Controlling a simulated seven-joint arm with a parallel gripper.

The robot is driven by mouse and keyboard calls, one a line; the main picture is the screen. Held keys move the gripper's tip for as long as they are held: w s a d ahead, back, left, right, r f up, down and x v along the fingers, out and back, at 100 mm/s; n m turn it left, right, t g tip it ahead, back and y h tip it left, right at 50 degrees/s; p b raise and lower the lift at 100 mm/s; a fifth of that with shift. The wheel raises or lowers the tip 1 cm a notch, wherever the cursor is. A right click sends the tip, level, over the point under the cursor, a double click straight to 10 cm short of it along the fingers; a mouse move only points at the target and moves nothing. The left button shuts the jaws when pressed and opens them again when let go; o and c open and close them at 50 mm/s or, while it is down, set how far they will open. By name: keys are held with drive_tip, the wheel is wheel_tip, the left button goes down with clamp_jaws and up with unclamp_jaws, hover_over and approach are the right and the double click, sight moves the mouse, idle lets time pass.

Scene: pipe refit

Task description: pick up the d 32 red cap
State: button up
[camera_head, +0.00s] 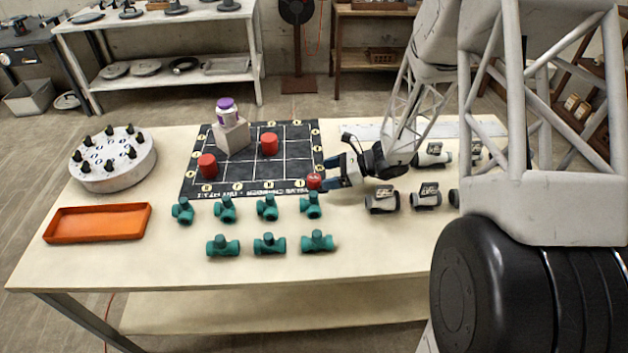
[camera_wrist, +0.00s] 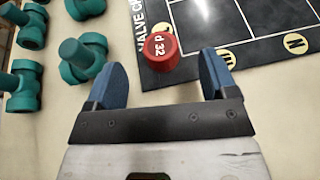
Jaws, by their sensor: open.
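The red cap marked "d 32" (camera_wrist: 160,52) stands at the edge of the black mat, just ahead of my gripper. It also shows in the head view (camera_head: 314,181) at the mat's lower right corner. My gripper (camera_wrist: 165,78) is open, with its two blue fingers apart and nothing between them. The cap lies a little beyond the fingertips, roughly centred between them. In the head view my gripper (camera_head: 330,172) reaches in from the right, close to the cap.
The black gridded mat (camera_head: 190,182) carries two larger red caps (camera_head: 207,166) and a block with a purple-lidded jar (camera_head: 228,111). Several green tee fittings (camera_head: 270,243) stand in front. Grey fittings (camera_head: 382,200) sit at right, an orange tray (camera_head: 97,223) and round white stand (camera_head: 113,172) at left.

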sight(315, 177)
drive_tip(key=shift+x, duration=2.1)
drive_tip(key=shift+c, duration=0.4)
drive_tip(key=c, duration=0.9)
